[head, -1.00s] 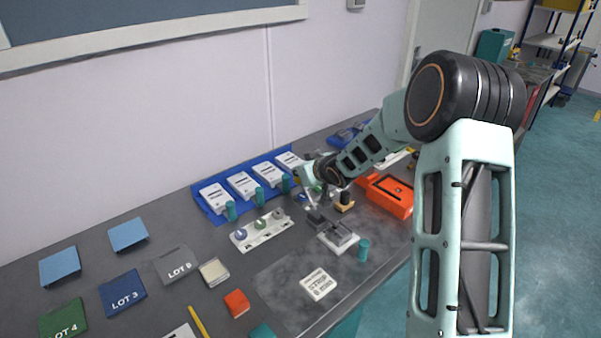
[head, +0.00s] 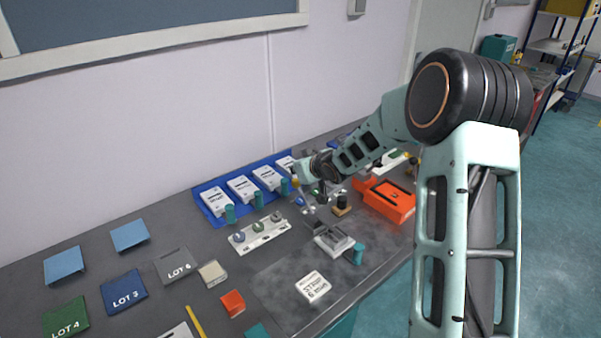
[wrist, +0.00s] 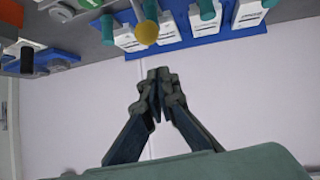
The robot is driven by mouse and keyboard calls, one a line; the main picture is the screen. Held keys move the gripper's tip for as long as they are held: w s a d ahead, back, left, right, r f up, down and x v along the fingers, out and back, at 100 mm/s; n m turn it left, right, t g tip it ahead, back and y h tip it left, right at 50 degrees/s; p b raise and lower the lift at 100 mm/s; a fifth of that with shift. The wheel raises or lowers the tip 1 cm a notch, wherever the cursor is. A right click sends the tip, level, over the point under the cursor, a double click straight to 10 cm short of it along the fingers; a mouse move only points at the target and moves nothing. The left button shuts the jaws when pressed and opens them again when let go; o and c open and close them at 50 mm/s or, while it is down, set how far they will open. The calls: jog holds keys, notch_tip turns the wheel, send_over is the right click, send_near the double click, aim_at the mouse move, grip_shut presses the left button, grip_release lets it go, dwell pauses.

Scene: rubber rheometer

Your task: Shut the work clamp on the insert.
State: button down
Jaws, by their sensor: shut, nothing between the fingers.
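My gripper shows in the wrist view (wrist: 158,78) with its fingertips together and nothing between them, in front of the pale wall. In the head view it is small and partly hidden by my own arm, above the bench. A small grey fixture on a pale base (head: 333,239) sits on the bench below the gripper. I cannot make out the insert or the clamp's state.
A blue tray (head: 205,208) with several white packs runs along the wall, with teal cylinders before it. A white strip with round parts (head: 262,235), a teal cylinder (head: 359,253) and an orange box (head: 389,201) are near the fixture. A pale labelled block (head: 313,286) lies in front.

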jog(key=s+r+p, duration=0.1)
jog(key=s+r, duration=0.2)
jog(key=r, duration=0.6)
jog(key=shift+s+r+p, duration=0.25)
jog(key=shift+s+p, duration=0.1)
jog(key=shift+p, duration=0.05)
jog(key=shift+d, duration=0.15)
